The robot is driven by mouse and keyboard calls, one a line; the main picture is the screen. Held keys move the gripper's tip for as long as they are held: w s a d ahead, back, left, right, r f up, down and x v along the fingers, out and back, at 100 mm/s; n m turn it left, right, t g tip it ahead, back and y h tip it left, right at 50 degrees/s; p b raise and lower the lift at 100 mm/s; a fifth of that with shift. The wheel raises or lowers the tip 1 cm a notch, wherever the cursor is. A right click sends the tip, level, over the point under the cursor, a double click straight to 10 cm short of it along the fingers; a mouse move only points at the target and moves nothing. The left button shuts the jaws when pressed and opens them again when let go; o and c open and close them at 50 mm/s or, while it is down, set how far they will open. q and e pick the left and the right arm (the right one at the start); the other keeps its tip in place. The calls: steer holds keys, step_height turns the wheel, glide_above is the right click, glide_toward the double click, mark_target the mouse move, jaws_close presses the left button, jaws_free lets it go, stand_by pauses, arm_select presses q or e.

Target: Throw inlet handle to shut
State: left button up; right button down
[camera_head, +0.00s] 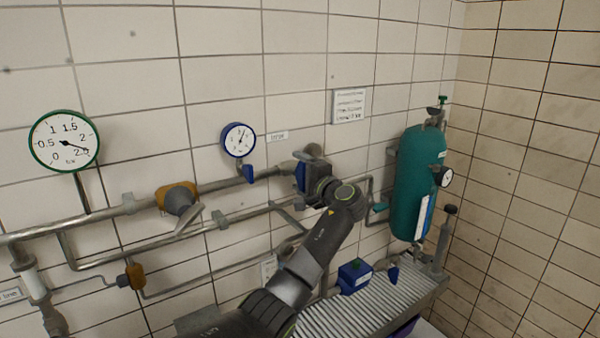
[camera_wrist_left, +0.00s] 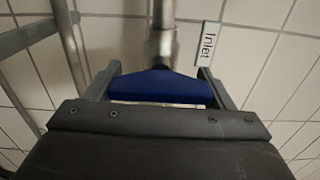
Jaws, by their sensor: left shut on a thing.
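The blue inlet handle (camera_wrist_left: 160,87) lies between the two fingers of my left gripper (camera_wrist_left: 160,72) in the wrist view. It appears crosswise to the grey pipe (camera_wrist_left: 161,32) that runs up the picture. My left gripper is shut on it. A tag reading "Inlet" (camera_wrist_left: 207,46) is beside the pipe. In the head view my left gripper (camera_head: 306,174) is at the wall pipe, right of the small tag (camera_head: 277,136). A little blue (camera_head: 299,177) shows there; my gripper and wrist hide most of the valve. My right gripper is out of view.
A blue-rimmed gauge (camera_head: 238,140) and a green-rimmed gauge (camera_head: 64,141) are on the wall to the left. An orange-brown valve with a grey lever (camera_head: 182,202) sits on the same pipe. A teal tank (camera_head: 418,183) stands right of my arm, above a ribbed bench (camera_head: 385,300).

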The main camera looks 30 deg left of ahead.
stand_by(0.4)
arm_select(q)
steer(key=o, duration=1)
steer(key=shift+d, duration=0.1)
steer(key=shift+s+d+f+b, duration=0.15)
steer(key=shift+d+b, duration=0.15)
steer(key=b+v, duration=0.6)
steer(key=v, duration=1)
steer(key=shift+s+d+b, duration=0.1)
steer(key=shift+d+b, duration=0.25)
